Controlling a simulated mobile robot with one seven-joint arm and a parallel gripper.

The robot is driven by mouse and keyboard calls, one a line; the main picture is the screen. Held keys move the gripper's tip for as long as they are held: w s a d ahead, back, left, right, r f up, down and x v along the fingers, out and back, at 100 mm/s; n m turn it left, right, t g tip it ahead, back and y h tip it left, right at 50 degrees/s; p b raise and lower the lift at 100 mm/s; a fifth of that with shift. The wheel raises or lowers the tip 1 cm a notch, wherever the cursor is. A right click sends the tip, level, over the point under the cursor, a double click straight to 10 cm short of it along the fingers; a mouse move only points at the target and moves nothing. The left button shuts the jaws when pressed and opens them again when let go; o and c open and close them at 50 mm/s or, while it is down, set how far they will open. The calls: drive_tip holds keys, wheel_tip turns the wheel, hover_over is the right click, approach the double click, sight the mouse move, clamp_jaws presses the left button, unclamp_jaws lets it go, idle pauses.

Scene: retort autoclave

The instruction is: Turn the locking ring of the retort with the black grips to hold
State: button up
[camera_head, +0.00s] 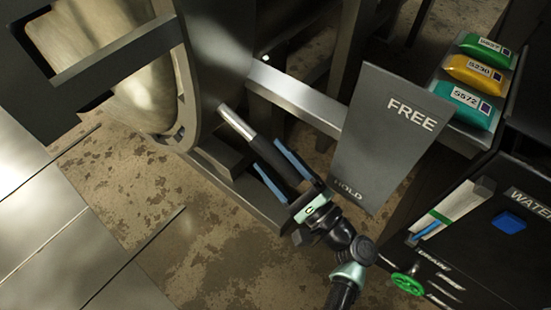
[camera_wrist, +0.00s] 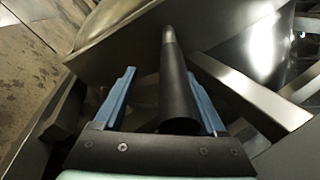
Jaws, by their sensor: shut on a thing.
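The locking ring (camera_head: 190,85) of the retort is a dark metal curve at the upper left in the head view. A lever with a silver shaft (camera_head: 236,122) and a black grip (camera_head: 268,157) sticks out from it toward the lower right. My gripper (camera_head: 265,153) has its blue fingers on both sides of the black grip and is shut on it. In the wrist view the black grip (camera_wrist: 177,90) lies between the blue fingers, nearer the right one. A grey plate (camera_head: 375,145) reads FREE at its top and HOLD at its bottom; the grip is left of HOLD.
A shelf at the upper right holds green, yellow and teal pouches (camera_head: 473,72). A dark panel marked WATER (camera_head: 528,197) has a blue button and a green handwheel (camera_head: 407,284). A metal bar (camera_head: 295,97) runs behind the lever. Stained floor (camera_head: 140,200) is open at the lower left.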

drive_tip(key=shift+d, duration=0.15)
idle(0.3)
drive_tip(key=shift+s, duration=0.1)
drive_tip(key=shift+s+d, duration=0.2)
drive_tip(key=shift+d, duration=0.1)
drive_tip(key=p+v, duration=0.1)
drive_tip(key=v, duration=1.1)
drive_tip(key=shift+s+f, duration=0.1)
